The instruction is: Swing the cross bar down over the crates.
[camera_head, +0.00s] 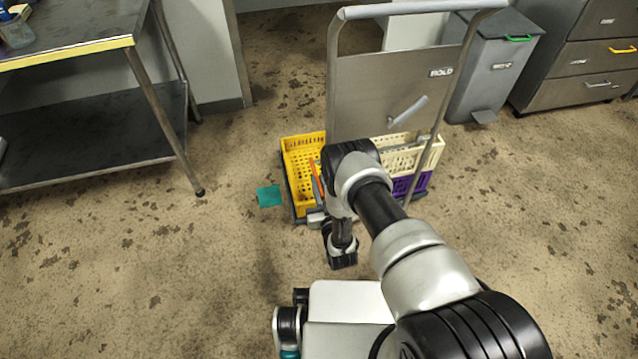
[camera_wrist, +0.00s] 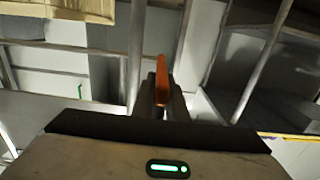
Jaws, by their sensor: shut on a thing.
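An orange bar or handle, which I take to be part of the cross bar, stands up at a tilt by the yellow crate (camera_head: 301,150) in the head view (camera_head: 316,180). In the wrist view the orange piece (camera_wrist: 161,68) sits between the dark fingers of my gripper (camera_wrist: 161,98), which is shut on it. In the head view my arm hides much of the gripper area. A cream crate (camera_head: 432,152) sits on top of a purple crate (camera_head: 423,182) at the cart's right side. The bar's far end and hinge cannot be made out.
The crates stand on a cart with a tall handle frame and a grey panel (camera_head: 390,90). A grey bin (camera_head: 490,75) and drawers (camera_head: 580,60) stand behind right. A steel table (camera_head: 85,45) is at left. A teal patch (camera_head: 269,196) lies on otherwise clear floor.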

